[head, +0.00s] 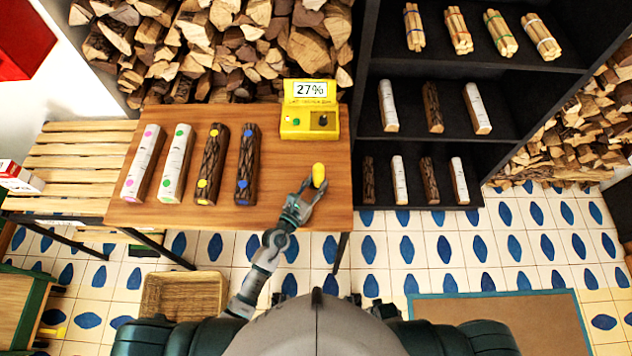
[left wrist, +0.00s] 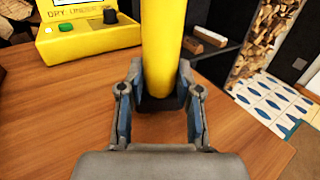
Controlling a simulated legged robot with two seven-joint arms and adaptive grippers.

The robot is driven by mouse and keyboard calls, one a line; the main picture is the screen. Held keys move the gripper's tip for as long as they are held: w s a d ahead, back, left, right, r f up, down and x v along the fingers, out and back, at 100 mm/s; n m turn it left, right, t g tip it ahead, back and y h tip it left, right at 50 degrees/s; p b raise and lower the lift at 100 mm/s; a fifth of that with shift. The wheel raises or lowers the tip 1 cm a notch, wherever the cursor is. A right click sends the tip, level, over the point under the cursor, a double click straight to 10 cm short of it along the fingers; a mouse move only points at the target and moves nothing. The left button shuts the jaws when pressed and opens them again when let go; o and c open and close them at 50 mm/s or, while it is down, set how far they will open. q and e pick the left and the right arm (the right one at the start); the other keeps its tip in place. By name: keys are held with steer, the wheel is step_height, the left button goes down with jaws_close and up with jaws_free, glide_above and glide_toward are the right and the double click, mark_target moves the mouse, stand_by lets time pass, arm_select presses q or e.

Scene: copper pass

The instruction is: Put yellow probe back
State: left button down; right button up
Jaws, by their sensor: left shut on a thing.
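The yellow probe (head: 319,175) is a rounded yellow rod in my left gripper (head: 303,196), over the right front part of the wooden table (head: 290,205). In the left wrist view the probe (left wrist: 162,50) stands between the two fingers of the left gripper (left wrist: 160,98), which are shut on it. The yellow meter (head: 310,122) sits at the table's back right, reading 27%, with a green button and a dark knob. It also shows at the upper left of the left wrist view (left wrist: 88,40). My right gripper is not in view.
Several logs with coloured dots (head: 203,165) lie on the table left of the meter. A dark shelf (head: 437,65) with logs and stick bundles stands to the right. A slatted bench (head: 85,155) is at the left.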

arm_select(q)
steer(key=shift+f, duration=0.3)
steer(key=c, duration=0.7)
jaws_free()
